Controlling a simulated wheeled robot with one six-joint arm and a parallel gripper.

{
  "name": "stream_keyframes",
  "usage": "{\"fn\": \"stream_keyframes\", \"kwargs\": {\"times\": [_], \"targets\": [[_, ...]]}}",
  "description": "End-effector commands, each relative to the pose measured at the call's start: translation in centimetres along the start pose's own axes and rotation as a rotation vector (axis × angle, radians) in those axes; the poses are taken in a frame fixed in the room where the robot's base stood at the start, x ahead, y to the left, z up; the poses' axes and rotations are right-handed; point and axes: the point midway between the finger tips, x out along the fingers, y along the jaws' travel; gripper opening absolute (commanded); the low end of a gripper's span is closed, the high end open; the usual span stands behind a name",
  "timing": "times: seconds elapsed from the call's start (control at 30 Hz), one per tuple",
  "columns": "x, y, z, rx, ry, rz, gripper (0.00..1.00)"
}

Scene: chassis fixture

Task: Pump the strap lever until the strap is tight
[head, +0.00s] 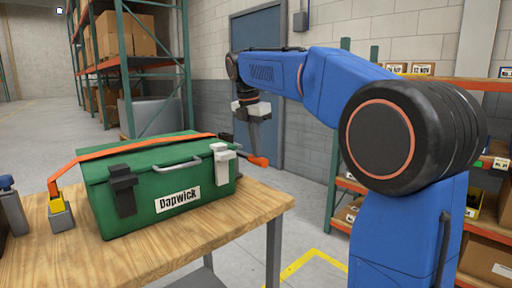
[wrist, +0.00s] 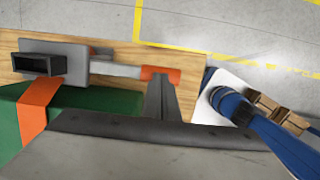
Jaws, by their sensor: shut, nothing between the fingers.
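A green toolbox (head: 160,185) labelled Dapwick stands on a wooden workbench (head: 110,262). An orange strap (head: 130,147) crosses its lid from a yellow hook (head: 56,203) at left to the far right side. In the wrist view the strap (wrist: 34,112) runs into a grey ratchet (wrist: 45,62). The lever (wrist: 115,70) sticks out from the ratchet towards the right and ends in an orange grip (wrist: 160,74). In the head view the grip (head: 258,161) is beyond the toolbox's right end. My gripper (head: 265,147) is shut and empty, its fingertips (wrist: 160,90) right at the grip; contact is unclear.
A white latch (head: 223,160) and a black latch (head: 122,190) are on the toolbox front, with a handle (head: 178,165) between them. Shelving with boxes (head: 125,45) stands behind, and another rack (head: 480,180) at right. Floor beyond the bench is clear, with yellow lines.

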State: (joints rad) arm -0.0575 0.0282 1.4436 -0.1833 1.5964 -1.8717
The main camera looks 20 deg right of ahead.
Motion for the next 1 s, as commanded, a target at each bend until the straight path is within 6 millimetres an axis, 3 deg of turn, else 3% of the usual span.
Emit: {"fn": "stream_keyframes", "kwargs": {"times": [0.73,1.0], "targets": [[5.7,-1.2,-1.1,0.086,0.000,0.420,0.00],[7.0,-0.9,-1.4,0.087,0.000,0.434,0.00]]}}
